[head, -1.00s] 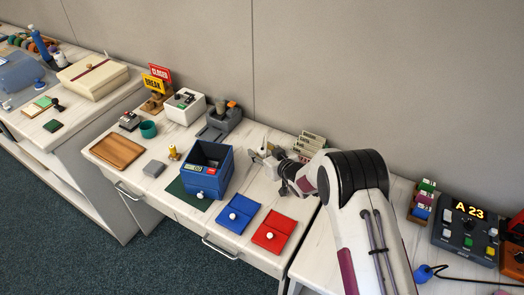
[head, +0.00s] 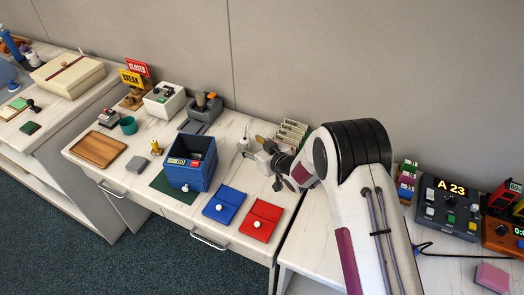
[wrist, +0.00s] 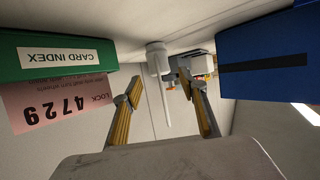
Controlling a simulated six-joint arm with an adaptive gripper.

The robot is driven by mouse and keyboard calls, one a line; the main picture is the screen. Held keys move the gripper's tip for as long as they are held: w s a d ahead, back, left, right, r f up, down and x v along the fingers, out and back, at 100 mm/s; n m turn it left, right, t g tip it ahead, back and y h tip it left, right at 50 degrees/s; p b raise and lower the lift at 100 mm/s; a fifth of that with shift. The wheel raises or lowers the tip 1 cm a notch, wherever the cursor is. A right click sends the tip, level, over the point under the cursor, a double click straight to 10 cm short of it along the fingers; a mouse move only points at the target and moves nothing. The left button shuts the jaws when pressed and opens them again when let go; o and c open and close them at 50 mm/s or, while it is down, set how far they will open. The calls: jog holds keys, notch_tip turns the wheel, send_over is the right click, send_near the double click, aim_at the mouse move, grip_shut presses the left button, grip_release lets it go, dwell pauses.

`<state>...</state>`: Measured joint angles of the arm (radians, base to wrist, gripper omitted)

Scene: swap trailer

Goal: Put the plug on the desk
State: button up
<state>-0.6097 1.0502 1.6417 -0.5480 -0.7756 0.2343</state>
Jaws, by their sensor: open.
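I cannot clearly make out a plug. My gripper (head: 277,172) hangs over the right part of the middle desk (head: 237,125), behind the red and blue pads. In the wrist view my gripper (wrist: 160,88) is open and empty. A white bottle with a thin spout (wrist: 156,60) stands beyond and between its fingers.
A green card index box (wrist: 58,58) with a pink note (wrist: 60,97) is at the wrist view's left, a blue box (wrist: 268,50) at its right. The blue bin (head: 190,175) and red pad (head: 261,219) stand near my gripper. A control box (head: 447,207) and pink block (head: 492,277) occupy the right desk.

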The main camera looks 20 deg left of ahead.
jog(key=shift+v, duration=3.4)
jog(key=shift+w, duration=0.1)
